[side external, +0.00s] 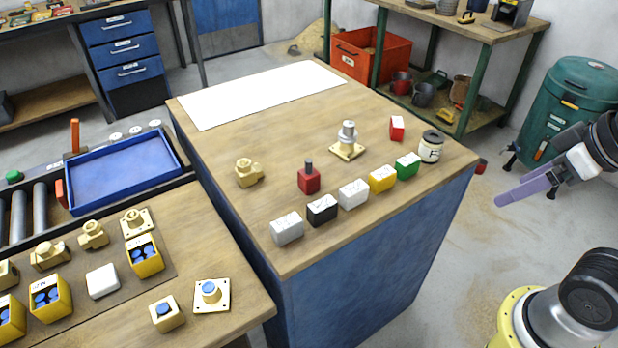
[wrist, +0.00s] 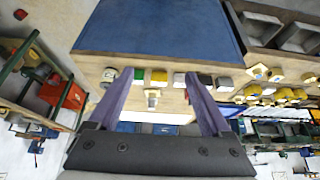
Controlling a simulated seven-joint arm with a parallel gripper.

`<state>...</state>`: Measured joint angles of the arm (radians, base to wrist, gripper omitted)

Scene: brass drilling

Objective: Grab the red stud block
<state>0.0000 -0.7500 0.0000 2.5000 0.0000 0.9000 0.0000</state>
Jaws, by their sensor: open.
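The red stud block (side external: 309,179), a red cube with a dark stud on top, stands upright on the wooden bench top, behind the black and white blocks. A second red block (side external: 397,128) with a pale side and no visible stud stands farther right. My gripper (side external: 525,190) has purple fingers, open and empty, off the right end of the bench and well away from the red stud block. In the wrist view my fingers (wrist: 160,73) are spread wide with nothing between them up close. I cannot clearly make out the red stud block there; the right finger seems to cover its area.
Along the front edge stand grey (side external: 287,228), black (side external: 322,210), white (side external: 354,194), yellow (side external: 382,178) and green (side external: 408,165) blocks and a jar (side external: 431,146). A brass fitting (side external: 249,173) and flanged part (side external: 347,141) stand behind. A white sheet (side external: 262,94) lies at the far end.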

